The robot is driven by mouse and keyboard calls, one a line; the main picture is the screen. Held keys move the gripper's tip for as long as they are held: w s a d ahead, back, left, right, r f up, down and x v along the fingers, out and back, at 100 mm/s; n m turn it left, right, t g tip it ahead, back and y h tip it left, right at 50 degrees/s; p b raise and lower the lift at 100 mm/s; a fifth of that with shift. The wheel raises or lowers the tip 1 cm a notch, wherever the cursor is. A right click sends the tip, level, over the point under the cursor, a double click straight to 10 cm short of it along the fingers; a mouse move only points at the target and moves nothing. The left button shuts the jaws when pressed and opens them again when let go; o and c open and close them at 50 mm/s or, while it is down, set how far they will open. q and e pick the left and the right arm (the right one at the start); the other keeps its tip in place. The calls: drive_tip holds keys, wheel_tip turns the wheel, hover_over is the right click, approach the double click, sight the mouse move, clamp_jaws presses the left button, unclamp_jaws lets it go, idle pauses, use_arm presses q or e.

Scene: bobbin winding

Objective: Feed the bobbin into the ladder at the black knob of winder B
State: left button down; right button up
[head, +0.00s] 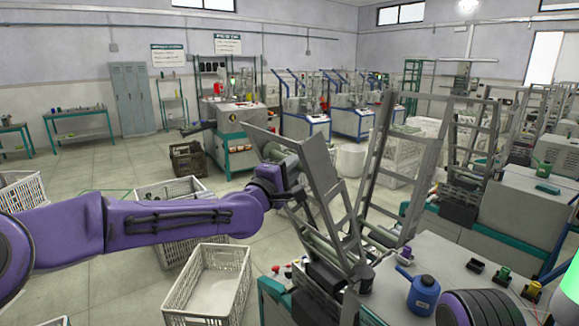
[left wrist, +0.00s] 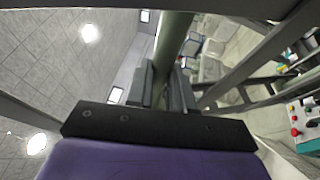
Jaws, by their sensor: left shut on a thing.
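My left gripper (head: 290,178) is shut on a grey-green bobbin (head: 279,152), held at the upper part of a tilted grey ladder frame (head: 318,168). In the left wrist view the bobbin (left wrist: 174,38) runs as a tube between the two grey fingers of my left gripper (left wrist: 166,88). I cannot tell whether the bobbin touches the ladder's rails. A dark knob-like part (head: 364,273) shows low at the ladder's foot; its winder letter is not readable. My right gripper is not in view.
A second ladder frame (head: 378,150) rises just right of the first. A blue oil can (head: 423,295) stands on the pale machine top. White crates (head: 212,280) stand on the floor below my left arm. Open floor lies at the left.

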use_arm(q)
drive_tip(key=shift+w+d+f+b, duration=0.2)
drive_tip(key=shift+f+b, duration=0.1)
drive_tip(key=shift+f, duration=0.3)
drive_tip(key=shift+w+d+f+b, duration=0.15)
drive_tip(key=shift+d+f+b, duration=0.1)
drive_tip(key=shift+f, duration=0.4)
drive_tip(key=shift+w+d+f+b, duration=0.2)
drive_tip(key=shift+f+b, duration=0.1)
drive_tip(key=shift+f, duration=0.3)
drive_tip(key=shift+s+f, duration=0.1)
drive_tip(key=shift+d+f+b, duration=0.25)
drive_tip(key=shift+f+b, duration=0.05)
drive_tip(key=shift+f, duration=0.1)
drive_tip(key=c, duration=0.6)
unclamp_jaws()
drive_tip(key=s+a+r, duration=0.3)
drive_tip(key=s+a, duration=0.2)
drive_tip(key=s, duration=0.2)
drive_tip(key=shift+a+r, duration=0.2)
drive_tip(key=shift+r, duration=0.1)
